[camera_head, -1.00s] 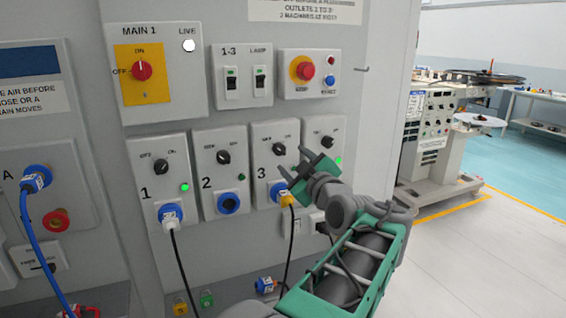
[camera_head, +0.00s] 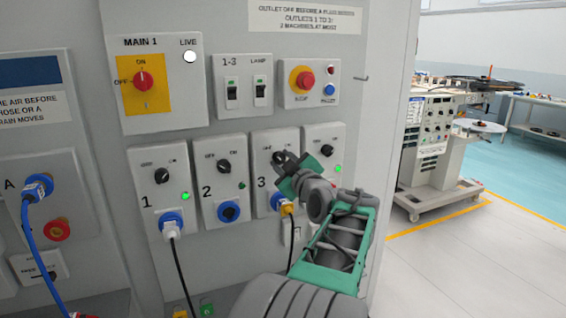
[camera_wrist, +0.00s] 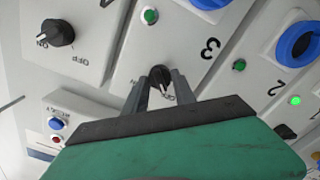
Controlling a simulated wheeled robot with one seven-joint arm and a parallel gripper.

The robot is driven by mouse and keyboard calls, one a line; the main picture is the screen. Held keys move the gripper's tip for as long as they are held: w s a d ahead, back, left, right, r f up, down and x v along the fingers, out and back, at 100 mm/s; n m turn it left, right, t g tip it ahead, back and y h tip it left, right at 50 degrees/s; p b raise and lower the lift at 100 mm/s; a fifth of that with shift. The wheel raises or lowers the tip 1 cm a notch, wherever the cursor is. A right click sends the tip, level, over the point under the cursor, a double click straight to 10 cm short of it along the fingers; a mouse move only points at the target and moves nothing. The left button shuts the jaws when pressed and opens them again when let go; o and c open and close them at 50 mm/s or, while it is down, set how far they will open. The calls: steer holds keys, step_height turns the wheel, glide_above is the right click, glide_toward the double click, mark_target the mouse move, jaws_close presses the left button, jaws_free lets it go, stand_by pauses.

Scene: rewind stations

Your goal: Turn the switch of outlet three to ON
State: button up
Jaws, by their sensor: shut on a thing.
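Outlet three (camera_head: 259,147) is a grey box marked 3 with a black rotary switch (camera_wrist: 161,75) at its top. My gripper (camera_head: 281,162) is at this switch. In the wrist view the fingers of my gripper (camera_wrist: 162,85) stand on both sides of the switch knob, shut on it. The lamp of outlet three (camera_wrist: 150,16) looks dark green and unlit. A plug with a yellow part (camera_head: 287,208) sits in its blue socket.
Outlet two (camera_head: 222,192) is at left and the fourth outlet (camera_head: 325,136) close at right, partly behind my arm. Above are a breaker box (camera_head: 243,67) and a stop-button box (camera_head: 310,96). A black cable (camera_head: 291,240) hangs below outlet three. Open floor lies at right.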

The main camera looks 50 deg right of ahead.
jaws_close()
steer(key=shift+m, duration=0.4)
steer(key=m+b, duration=0.1)
steer(key=m, duration=0.1)
steer(key=shift+m+b, duration=0.3)
steer(key=shift+b, duration=0.05)
steer(key=m, duration=0.4)
steer(key=shift+m, duration=0.3)
steer(key=m, duration=0.5)
steer(key=shift+r+p, duration=0.1)
steer(key=shift+p, duration=0.3)
steer(key=shift+d+m+p, duration=0.1)
steer(key=shift+m+p, duration=0.8)
steer(key=shift+m, duration=1.6)
